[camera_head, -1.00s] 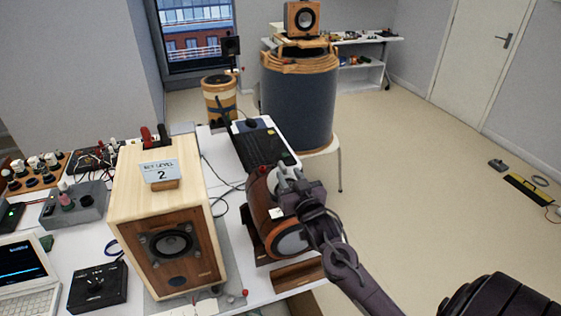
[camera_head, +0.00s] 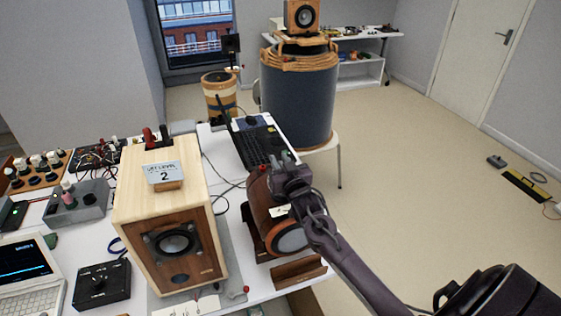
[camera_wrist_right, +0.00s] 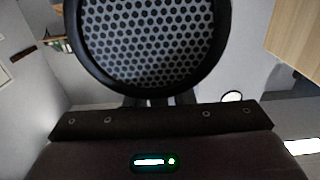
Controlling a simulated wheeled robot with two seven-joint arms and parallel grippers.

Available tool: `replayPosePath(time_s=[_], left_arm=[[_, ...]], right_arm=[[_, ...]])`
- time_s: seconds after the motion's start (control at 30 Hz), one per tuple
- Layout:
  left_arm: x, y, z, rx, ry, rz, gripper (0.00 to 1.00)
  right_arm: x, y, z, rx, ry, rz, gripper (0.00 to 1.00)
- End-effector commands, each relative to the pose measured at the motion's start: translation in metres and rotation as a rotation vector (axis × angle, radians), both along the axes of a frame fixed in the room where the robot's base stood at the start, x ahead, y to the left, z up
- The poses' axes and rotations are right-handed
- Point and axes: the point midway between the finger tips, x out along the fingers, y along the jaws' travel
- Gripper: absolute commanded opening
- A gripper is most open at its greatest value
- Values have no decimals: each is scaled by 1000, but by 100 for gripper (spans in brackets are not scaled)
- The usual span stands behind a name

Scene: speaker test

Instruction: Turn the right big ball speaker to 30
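The ball speaker (camera_head: 263,228) is brown and rounded, with an orange ring around a grey front, at the table's right edge in the head view. A small white label lies on its upper side. My right gripper (camera_head: 287,178) is at the top of the ball speaker; its fingertips are hidden, so I cannot tell whether they touch or grip it. The right wrist view shows a round black-rimmed honeycomb grille (camera_wrist_right: 150,45) close up. My left gripper is out of view.
A wooden box speaker (camera_head: 192,225) with a card (camera_head: 165,172) reading level 2 stands left of the ball speaker. A black knob box (camera_head: 101,285) and laptop (camera_head: 30,270) are further left. A dark keyboard-like device (camera_head: 258,145) lies behind. The floor to the right is mostly clear.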

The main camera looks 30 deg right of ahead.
Motion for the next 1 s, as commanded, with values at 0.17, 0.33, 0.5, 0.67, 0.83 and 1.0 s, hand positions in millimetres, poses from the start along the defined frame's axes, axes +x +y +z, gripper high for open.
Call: replayPosePath(time_s=[0.17, 0.33, 0.5, 0.67, 0.83, 1.0], left_arm=[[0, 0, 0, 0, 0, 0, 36], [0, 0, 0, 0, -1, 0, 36], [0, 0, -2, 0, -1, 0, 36], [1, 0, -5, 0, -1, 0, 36], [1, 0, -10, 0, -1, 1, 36], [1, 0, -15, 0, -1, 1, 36]], right_arm=[[0, 0, 0, 0, 0, 0, 0], [0, 0, 0, 1, 0, -3, 0], [0, 0, -1, 3, -1, -38, 0], [0, 0, -2, 6, 0, -118, 0], [-1, -2, -2, 8, -1, -236, 0], [-2, -5, -2, 6, 1, -351, 0]])
